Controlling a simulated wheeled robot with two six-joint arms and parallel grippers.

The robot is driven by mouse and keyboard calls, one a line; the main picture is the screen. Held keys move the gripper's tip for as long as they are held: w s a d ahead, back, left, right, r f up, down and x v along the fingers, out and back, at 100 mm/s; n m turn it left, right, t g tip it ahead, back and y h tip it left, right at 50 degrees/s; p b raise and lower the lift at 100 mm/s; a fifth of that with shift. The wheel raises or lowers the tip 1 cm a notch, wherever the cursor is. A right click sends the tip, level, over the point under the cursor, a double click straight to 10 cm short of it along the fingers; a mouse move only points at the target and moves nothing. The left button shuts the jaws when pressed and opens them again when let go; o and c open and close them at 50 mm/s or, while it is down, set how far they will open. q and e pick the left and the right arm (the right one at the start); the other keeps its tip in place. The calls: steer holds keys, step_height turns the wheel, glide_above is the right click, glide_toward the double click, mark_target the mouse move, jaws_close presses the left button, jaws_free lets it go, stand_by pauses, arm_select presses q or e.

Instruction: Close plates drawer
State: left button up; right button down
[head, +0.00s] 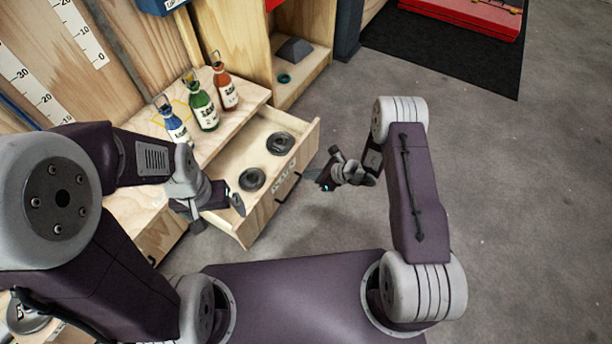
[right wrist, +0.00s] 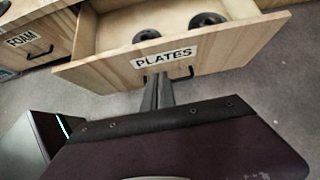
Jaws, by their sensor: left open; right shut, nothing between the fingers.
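The plates drawer (head: 303,152) is pulled open below the wooden bench top, with two dark round plates (head: 280,143) lying inside. In the right wrist view its front panel (right wrist: 230,56) carries a "PLATES" label and a dark handle. My right gripper (head: 325,183) is shut and empty, in front of the drawer front near the handle. In the right wrist view its fingers (right wrist: 158,88) overlap the handle area just under the label; I cannot tell whether they touch. My left gripper (head: 217,209) is open near the drawer's front left corner.
Three bottles, blue (head: 174,124), green (head: 203,106) and red (head: 225,85), stand on the bench top above the drawer. A drawer labelled "FOAM" (right wrist: 35,45) is beside it. The grey floor (head: 510,200) to the right is clear.

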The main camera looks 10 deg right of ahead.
mark_target(282, 171)
steer(key=b+x, duration=0.1)
steer(key=x, duration=0.2)
steer(key=r+b+x, duration=0.1)
steer(key=b+x, duration=0.1)
steer(key=x, duration=0.1)
steer(key=a+b+x, duration=0.1)
steer(key=b+x, duration=0.1)
steer(key=x, duration=0.1)
steer(key=shift+w+a, duration=0.15)
steer(key=shift+w, duration=0.3)
arm_select(q)
step_height(282, 171, down, 6)
steer(key=shift+f, duration=0.15)
arm_select(e)
steer(key=shift+w+a+r, duration=0.15)
steer(key=shift+w+a, duration=0.15)
steer(key=shift+a, duration=0.1)
steer(key=shift+a, duration=0.15)
